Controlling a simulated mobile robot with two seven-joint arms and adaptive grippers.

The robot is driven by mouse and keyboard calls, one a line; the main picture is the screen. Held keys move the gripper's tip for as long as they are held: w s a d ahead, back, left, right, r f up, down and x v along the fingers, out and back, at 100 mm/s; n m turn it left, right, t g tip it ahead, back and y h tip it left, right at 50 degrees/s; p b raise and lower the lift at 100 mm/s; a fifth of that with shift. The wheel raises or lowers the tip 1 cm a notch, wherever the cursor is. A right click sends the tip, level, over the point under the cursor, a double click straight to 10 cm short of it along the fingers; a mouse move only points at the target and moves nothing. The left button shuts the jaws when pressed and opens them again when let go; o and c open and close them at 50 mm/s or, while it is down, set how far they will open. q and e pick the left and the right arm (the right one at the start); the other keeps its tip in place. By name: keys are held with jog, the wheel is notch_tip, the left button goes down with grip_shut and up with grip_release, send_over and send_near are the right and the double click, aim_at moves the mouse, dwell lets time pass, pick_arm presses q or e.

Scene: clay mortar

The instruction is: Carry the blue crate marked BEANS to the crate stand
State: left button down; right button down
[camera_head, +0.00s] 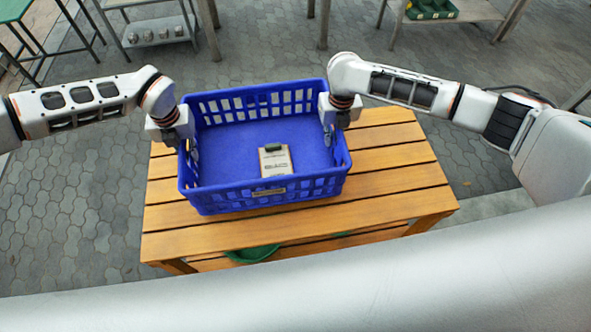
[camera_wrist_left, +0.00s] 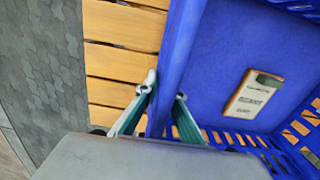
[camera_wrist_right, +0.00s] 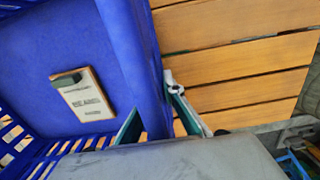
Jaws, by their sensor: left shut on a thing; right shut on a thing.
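The blue crate (camera_head: 230,204) with slotted walls is level over the slatted wooden table (camera_head: 400,178); I cannot tell whether it rests on it or is held just above. A small tan plate sits on its front wall, its lettering too small to read. A pale pack (camera_head: 275,162) with a dark top and unclear print lies inside on the crate floor. My left gripper (camera_head: 183,143) is shut on the crate's left wall. My right gripper (camera_head: 329,134) is shut on its right wall. Both wrist views show a wall between the fingers.
A grey metal shelf (camera_head: 155,32) with several small metal pots is at the back left, beside a green-topped table (camera_head: 12,10). A metal bench (camera_head: 475,10) bearing a green bin (camera_head: 432,10) is at the back right. Paved floor lies open between. Something green (camera_head: 252,254) shows under the wooden top.

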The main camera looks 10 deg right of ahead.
pick_arm(q)
jog(key=shift+f, duration=0.75)
pick_arm(e)
jog(key=shift+f, duration=0.7)
pick_arm(q)
jog(key=c, duration=2.6)
grip_release()
jog(key=shift+a+f, duration=0.1)
jog(key=shift+f, duration=0.1)
pick_arm(e)
jog(key=c, duration=2.6)
grip_release()
jog(key=shift+f, duration=0.2)
pick_arm(q)
jog(key=o, duration=0.4)
pick_arm(e)
jog(key=o, duration=0.4)
pick_arm(q)
jog(key=shift+o, duration=0.2)
jog(key=shift+r, duration=0.1)
pick_arm(e)
jog(key=shift+o, duration=0.2)
